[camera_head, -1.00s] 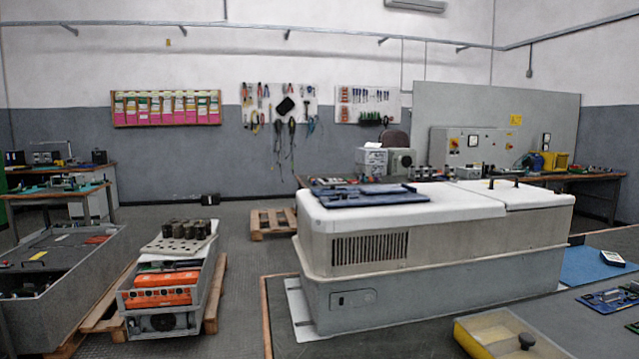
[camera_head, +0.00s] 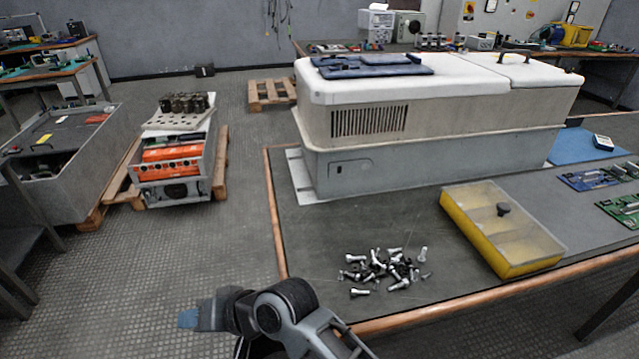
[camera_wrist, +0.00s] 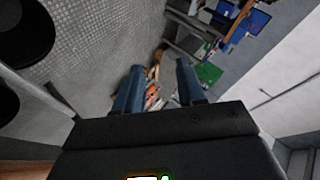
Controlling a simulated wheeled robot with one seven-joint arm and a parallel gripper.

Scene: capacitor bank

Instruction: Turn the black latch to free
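A small black latch (camera_head: 340,169) shows on a rectangular panel on the front of the grey lower part of the large cabinet (camera_head: 420,168). It is too small to tell which way it is turned. My gripper (camera_head: 188,318) is at the lower left in the head view, off the table's left edge, low and well apart from the cabinet. In the wrist view my gripper (camera_wrist: 158,88) shows two blue fingers spread apart with nothing between them. The latch is not recognisable in the wrist view.
A pile of bolts (camera_head: 382,270) lies on the dark table (camera_head: 330,222) in front of the cabinet. Circuit boards (camera_head: 590,178) lie farther right. The tabletop left of the bolts is clear.

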